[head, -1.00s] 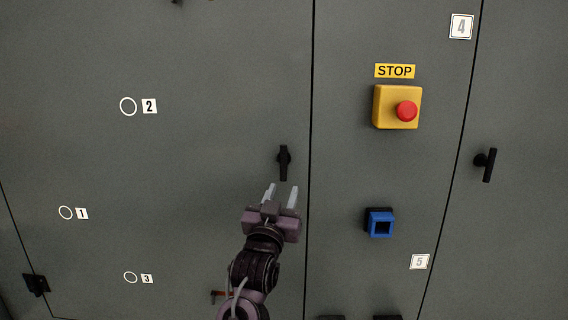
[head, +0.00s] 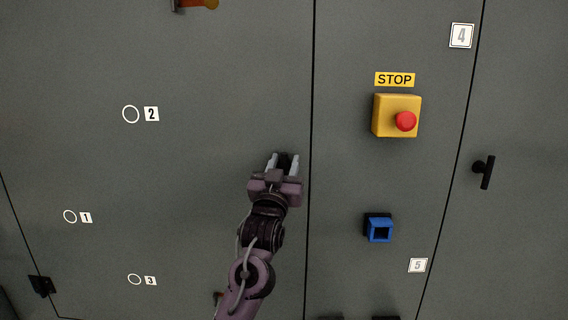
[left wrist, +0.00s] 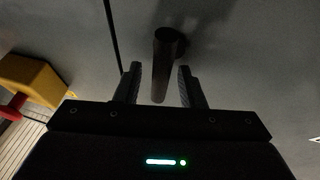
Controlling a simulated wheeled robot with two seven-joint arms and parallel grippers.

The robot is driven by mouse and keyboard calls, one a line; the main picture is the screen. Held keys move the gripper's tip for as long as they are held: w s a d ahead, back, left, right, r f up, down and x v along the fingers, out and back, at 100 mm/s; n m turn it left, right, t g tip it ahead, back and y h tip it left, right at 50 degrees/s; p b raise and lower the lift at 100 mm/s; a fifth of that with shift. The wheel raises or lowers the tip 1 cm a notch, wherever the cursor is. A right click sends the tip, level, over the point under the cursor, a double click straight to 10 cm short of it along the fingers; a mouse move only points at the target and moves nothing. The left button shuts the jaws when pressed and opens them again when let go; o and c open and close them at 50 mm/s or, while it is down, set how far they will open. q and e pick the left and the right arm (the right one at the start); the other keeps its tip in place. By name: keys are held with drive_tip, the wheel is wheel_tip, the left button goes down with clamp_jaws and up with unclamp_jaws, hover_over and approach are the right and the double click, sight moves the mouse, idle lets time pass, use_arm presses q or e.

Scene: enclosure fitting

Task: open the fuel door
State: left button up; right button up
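A large grey door (head: 200,60) fills the left and middle of the head view and looks closed. Its black handle (head: 287,158) is near its right edge and is mostly hidden by my left gripper. My left gripper (head: 283,162) is open, with its fingers reaching up to the handle. In the left wrist view, the handle (left wrist: 163,65) stands out between the two open fingers (left wrist: 158,84), with a gap on each side. Nothing shows which door is the fuel door. My right gripper is not in view.
A yellow box with a red stop button (head: 397,116) sits on the panel to the right, and shows at the left in the wrist view (left wrist: 35,80). A blue square fitting (head: 379,228) is below it. Another black handle (head: 484,171) is at the far right.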

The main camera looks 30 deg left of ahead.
use_arm(q)
drive_tip(key=shift+c, duration=0.5)
clamp_jaws()
drive_tip(key=shift+f+n, duration=0.1)
drive_tip(key=shift+n, duration=0.2)
drive_tip(key=n+y+b, duration=0.1)
drive_tip(key=n, duration=0.1)
drive_tip(key=n+y+b, duration=0.1)
drive_tip(key=n+y, duration=0.1)
drive_tip(key=n, duration=0.1)
drive_tip(key=shift+s+a+f+g, duration=0.1)
drive_tip(key=shift+a+g, duration=0.05)
drive_tip(key=shift+g, duration=0.15)
drive_tip(key=shift+s+a+n+g+y+b, duration=0.1)
drive_tip(key=shift+n+g+y+b, duration=0.5)
drive_tip(key=shift+n, duration=0.75)
drive_tip(key=shift+a+n+g+y+b, duration=0.1)
drive_tip(key=shift+n+g+y+b, duration=0.3)
drive_tip(key=shift+n+y, duration=0.65)
drive_tip(key=shift+s+a+n+g+y+b, duration=0.1)
drive_tip(key=shift+n+g+y+b, duration=0.35)
drive_tip(key=shift+n, duration=1.15)
drive_tip(key=shift+o, duration=0.5)
unclamp_jaws()
